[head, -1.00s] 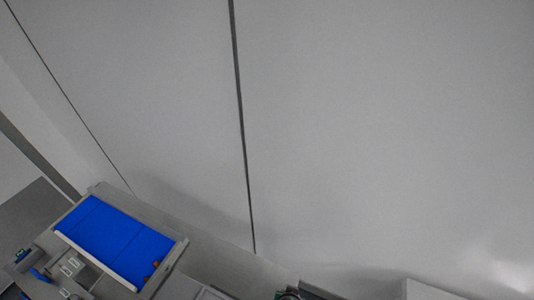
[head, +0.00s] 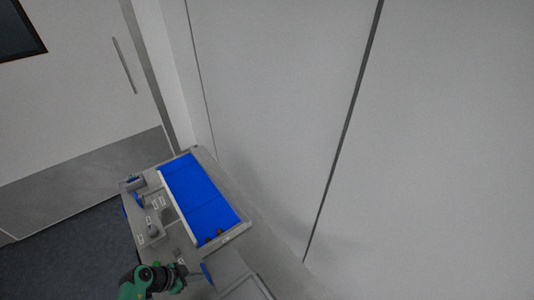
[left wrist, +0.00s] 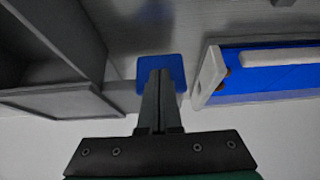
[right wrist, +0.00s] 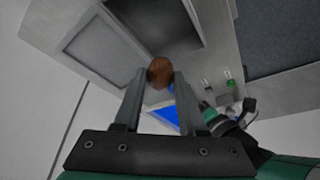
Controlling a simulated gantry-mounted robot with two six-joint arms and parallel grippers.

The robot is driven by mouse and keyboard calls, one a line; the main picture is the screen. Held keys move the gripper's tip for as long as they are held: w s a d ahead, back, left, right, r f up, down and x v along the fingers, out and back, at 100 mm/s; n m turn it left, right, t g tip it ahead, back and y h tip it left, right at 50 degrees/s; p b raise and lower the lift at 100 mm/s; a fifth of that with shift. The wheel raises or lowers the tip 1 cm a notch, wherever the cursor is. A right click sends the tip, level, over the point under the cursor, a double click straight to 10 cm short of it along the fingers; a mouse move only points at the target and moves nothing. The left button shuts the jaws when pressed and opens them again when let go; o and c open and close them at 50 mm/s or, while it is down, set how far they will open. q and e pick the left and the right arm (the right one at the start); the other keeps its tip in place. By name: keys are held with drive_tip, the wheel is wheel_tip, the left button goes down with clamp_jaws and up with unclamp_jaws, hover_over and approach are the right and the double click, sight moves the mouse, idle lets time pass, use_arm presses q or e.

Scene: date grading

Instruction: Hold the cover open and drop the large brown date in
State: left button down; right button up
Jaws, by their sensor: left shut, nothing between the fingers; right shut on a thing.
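My right gripper (right wrist: 158,76) is shut on the large brown date (right wrist: 160,71) in the right wrist view. Beyond it is a grey box with a dark recess (right wrist: 165,22) and a paler flat panel (right wrist: 105,45); I cannot tell which part is the cover. My left gripper (left wrist: 160,74) is shut and empty. Its fingertips overlap a blue square plate (left wrist: 176,66) in the left wrist view; contact is unclear. In the head view the left gripper (head: 190,274) is beside this blue plate (head: 207,273). The right gripper is outside the head view.
A blue-floored tray with a pale rim (head: 172,205) lies on the grey bench, with small brown dates (head: 220,232) at its near end. A grey open box (left wrist: 100,104) stands left of the left fingers. A wall rises behind the bench.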

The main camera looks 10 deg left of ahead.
wheel_tip(320, 180, down, 7)
drive_tip(key=shift+r, duration=0.15)
idle(0.4)
drive_tip(key=o, duration=1.4)
drive_tip(key=shift+r, duration=4.05)
